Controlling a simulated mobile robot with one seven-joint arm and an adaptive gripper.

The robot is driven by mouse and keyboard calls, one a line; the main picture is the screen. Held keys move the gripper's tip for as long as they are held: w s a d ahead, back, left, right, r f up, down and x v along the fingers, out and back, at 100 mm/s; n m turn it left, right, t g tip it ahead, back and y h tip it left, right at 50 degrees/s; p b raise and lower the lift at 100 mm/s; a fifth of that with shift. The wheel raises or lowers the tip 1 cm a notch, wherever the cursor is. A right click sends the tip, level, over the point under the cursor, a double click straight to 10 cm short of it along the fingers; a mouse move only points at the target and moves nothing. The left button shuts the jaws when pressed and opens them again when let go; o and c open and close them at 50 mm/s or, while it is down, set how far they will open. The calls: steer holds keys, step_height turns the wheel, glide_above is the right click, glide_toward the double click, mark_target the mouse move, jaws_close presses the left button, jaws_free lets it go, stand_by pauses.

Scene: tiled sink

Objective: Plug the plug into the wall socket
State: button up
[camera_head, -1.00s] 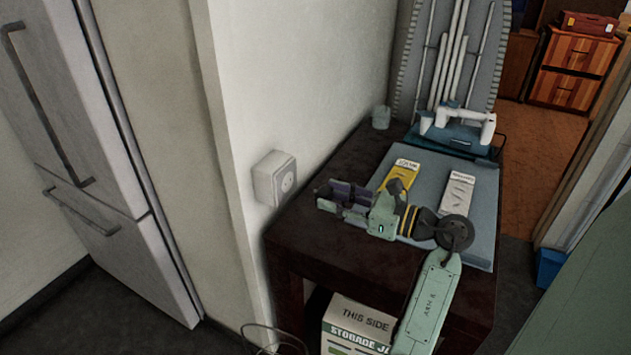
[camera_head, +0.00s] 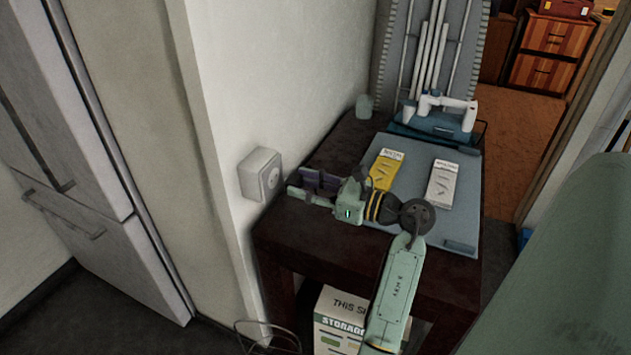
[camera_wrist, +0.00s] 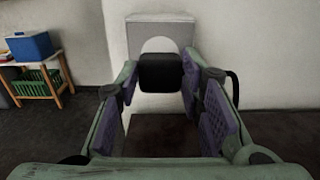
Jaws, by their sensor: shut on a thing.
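The white wall socket (camera_head: 261,175) is a box on the wall at the left of the dark table, with a round face turned right. My gripper (camera_head: 305,187) is just right of it, level over the table's left end, with a small gap to the face. In the wrist view, my gripper (camera_wrist: 163,82) is shut on a black plug (camera_wrist: 160,73), held between the purple finger pads. Behind the plug is the socket (camera_wrist: 160,28); the plug covers the lower part of its round face. The plug's pins are hidden. The plug cannot be made out in the head view.
The dark table (camera_head: 284,244) holds a grey-blue mat (camera_head: 412,170) with a yellow packet (camera_head: 386,170) and a white packet (camera_head: 442,184). A white and blue appliance (camera_head: 440,115) stands behind. A storage box (camera_head: 338,318) is below. A thin cable (camera_head: 266,335) lies near the wall.

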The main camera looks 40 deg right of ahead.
mark_target(300, 185)
steer(key=shift+p+x, duration=0.35)
steer(key=shift+x, duration=0.9)
steer(key=shift+b, duration=1.6)
stand_by(0.9)
steer(key=shift+w+a, duration=0.2)
steer(key=shift+w, duration=0.25)
stand_by(0.5)
steer(key=o, duration=1.3)
steer(key=shift+c, duration=0.2)
steer(key=shift+s, duration=0.1)
steer(key=v, duration=1.2)
steer(key=shift+d+f, duration=0.1)
